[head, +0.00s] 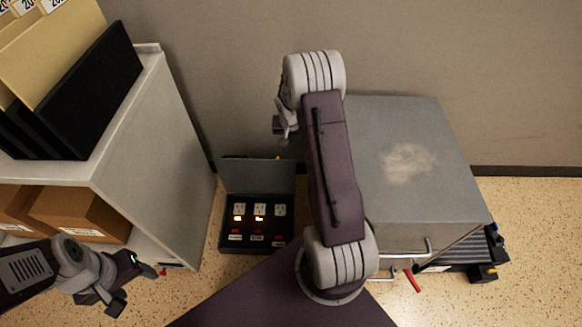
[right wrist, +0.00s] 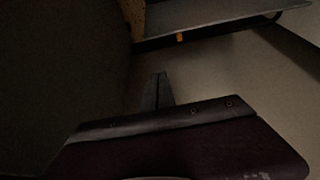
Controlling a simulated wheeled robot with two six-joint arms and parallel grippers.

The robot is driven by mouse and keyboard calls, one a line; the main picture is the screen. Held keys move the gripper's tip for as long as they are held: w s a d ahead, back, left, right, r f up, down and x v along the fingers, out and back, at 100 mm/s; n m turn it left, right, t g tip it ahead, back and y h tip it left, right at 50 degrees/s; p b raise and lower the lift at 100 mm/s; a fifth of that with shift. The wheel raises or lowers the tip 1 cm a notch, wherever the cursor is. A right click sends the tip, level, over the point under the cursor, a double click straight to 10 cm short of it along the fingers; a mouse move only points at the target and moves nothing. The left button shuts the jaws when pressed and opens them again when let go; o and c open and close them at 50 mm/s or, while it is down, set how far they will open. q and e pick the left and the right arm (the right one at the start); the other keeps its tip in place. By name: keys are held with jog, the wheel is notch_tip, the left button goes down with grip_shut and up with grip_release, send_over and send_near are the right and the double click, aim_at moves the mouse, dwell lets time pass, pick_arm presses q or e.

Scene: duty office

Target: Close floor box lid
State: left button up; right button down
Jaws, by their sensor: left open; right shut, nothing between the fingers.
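The floor box (head: 227,236) is a dark box on the floor between the shelf unit and the grey cabinet. Sockets, with two small lit orange marks, and red parts show inside it. Its grey lid (head: 257,177) stands open, raised at the back edge toward the wall. My right gripper (head: 281,132) is shut and empty, above and behind the lid's right end, partly hidden by its own arm. My left gripper (head: 133,287) is open and empty, left of the box, by the shelf unit's lower front. The right wrist view is dark; a grey panel with an orange tab shows at its top.
A grey shelf unit (head: 178,130) with folders and cardboard boxes (head: 78,212) stands at left. A grey metal cabinet (head: 440,150) with a handle stands at right. A red-handled item (head: 411,280) and dark gear (head: 484,272) lie by it. The wall is close behind.

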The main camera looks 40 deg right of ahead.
notch_tip(320, 180, down, 9)
jog(key=b, duration=0.8)
jog(key=shift+s+f, duration=0.15)
jog(key=shift+s, duration=0.05)
jog(key=shift+a, duration=0.1)
jog(key=shift+s+f, duration=0.1)
